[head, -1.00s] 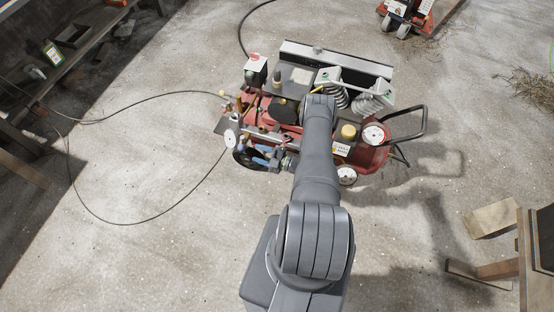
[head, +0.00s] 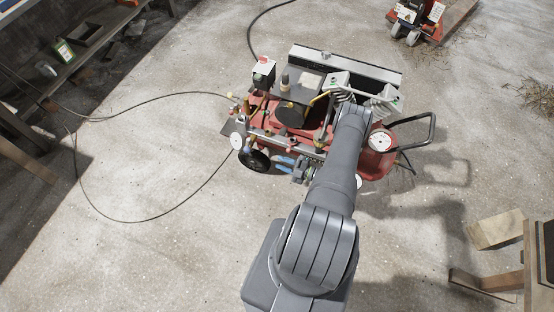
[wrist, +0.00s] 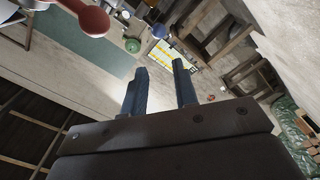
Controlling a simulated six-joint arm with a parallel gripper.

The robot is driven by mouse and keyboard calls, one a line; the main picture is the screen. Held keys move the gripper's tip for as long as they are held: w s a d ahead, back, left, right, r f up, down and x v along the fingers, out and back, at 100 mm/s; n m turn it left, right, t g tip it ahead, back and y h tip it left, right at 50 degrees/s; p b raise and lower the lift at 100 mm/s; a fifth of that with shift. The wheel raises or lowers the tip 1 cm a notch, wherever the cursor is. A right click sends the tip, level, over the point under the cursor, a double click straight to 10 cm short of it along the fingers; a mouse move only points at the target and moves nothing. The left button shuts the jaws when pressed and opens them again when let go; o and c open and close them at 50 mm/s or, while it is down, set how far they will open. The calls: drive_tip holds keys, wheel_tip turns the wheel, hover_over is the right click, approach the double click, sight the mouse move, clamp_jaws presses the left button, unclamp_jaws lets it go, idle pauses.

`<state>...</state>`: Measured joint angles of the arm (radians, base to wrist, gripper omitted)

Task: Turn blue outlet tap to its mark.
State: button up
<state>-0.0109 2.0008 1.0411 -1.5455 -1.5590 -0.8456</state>
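In the wrist view, my gripper (wrist: 160,67) has its two dark blue fingers apart, with nothing seen between them. A small blue round knob (wrist: 163,31), apparently the blue outlet tap, shows beyond the fingertips, apart from them. A larger red ball knob (wrist: 92,20) is close at the upper left, and a green knob (wrist: 132,45) lies between the two. In the head view, my gripper's light blue fingers (head: 283,162) are at the front side of the red compressor (head: 378,163). The tap and its mark cannot be made out there.
A pipe rail with gauges (head: 237,140) runs along the compressor's front, above a black wheel (head: 254,160). A hose (head: 150,98) loops over the floor at left. A timber stand (head: 530,250) is at lower right. Open floor lies in front.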

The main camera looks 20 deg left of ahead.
drive_tip(key=s+a+m+g+h, duration=0.1)
drive_tip(key=a, duration=0.1)
drive_tip(key=a+g+h, duration=0.2)
drive_tip(key=a, duration=0.1)
drive_tip(key=s+a+r+m+g+h, duration=0.1)
drive_tip(key=a+g+h, duration=0.1)
drive_tip(key=a, duration=0.1)
drive_tip(key=shift+s+m, duration=0.3)
drive_tip(key=shift+s, duration=0.05)
clamp_jaws()
wheel_tip(320, 180, up, 12)
drive_tip(key=m+t+h, duration=0.4)
drive_tip(key=m+h, duration=0.3)
drive_tip(key=h, duration=0.2)
hover_over(248, 145)
drive_tip(key=s+a, duration=0.2)
wheel_tip(248, 145, down, 10)
